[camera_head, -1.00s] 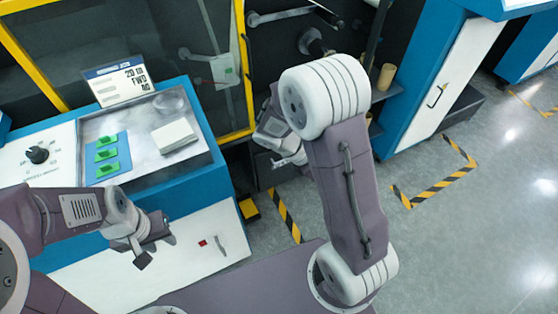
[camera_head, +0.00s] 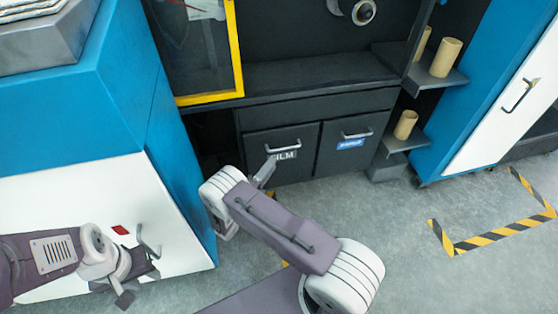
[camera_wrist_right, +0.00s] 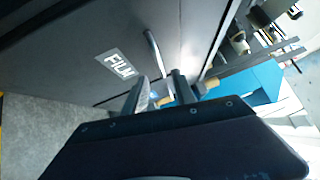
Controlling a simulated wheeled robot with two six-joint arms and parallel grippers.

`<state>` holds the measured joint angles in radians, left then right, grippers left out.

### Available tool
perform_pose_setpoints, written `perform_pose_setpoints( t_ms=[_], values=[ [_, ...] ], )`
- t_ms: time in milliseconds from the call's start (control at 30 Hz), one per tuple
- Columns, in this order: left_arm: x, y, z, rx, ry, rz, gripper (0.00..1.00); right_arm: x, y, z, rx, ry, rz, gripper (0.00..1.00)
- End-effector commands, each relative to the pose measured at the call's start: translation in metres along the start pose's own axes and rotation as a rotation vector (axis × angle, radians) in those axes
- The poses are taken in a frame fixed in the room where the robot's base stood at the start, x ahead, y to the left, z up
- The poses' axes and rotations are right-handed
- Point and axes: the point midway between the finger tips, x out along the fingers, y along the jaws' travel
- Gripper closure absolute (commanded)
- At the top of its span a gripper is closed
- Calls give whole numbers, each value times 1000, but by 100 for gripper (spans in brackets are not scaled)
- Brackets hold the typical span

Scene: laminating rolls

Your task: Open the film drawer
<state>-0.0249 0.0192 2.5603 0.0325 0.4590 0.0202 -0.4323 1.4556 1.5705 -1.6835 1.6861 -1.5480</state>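The film drawer (camera_head: 268,143) is the left of two dark drawers under the machine's bench, with a white "FILM" label and a pale bar handle (camera_head: 293,149). Its front looks flush with the cabinet. My right gripper (camera_head: 264,172) is right in front of it, partly hidden by my arm. In the right wrist view the label (camera_wrist_right: 115,63) and handle (camera_wrist_right: 153,48) show just beyond the fingers (camera_wrist_right: 163,91). The fingers are apart, the handle's near end lined up between them; contact cannot be told. My left gripper (camera_head: 138,277) is open and empty by the white cabinet.
A second drawer (camera_head: 345,157) with a blue label is beside it on the right. Tan rolls (camera_head: 445,58) stand on side shelves. A blue and white cabinet (camera_head: 110,105) stands close on the left. Grey floor with striped tape (camera_head: 490,238) is clear at the right.

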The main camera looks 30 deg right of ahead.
Motion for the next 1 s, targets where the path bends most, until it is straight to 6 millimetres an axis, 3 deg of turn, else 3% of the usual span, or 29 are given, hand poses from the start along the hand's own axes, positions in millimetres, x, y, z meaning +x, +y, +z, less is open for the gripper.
perform_pose_setpoints(
  t_ms=[233,500,633,967,1000],
  values=[
    [7,0,0,0,1,0,64,8,4,2,-8,-10,-5,67],
    [38,-1,4,0,1,0,64,63,7,0,-5,-7,-5,67],
    [46,-1,4,0,1,0,64,82,4,2,-5,-8,-5,67],
    [46,-1,5,0,1,0,64,90,1,2,-8,-11,-3,67],
    [46,-1,5,0,1,0,64,90,1,2,-8,-11,-3,73]
  ],
)
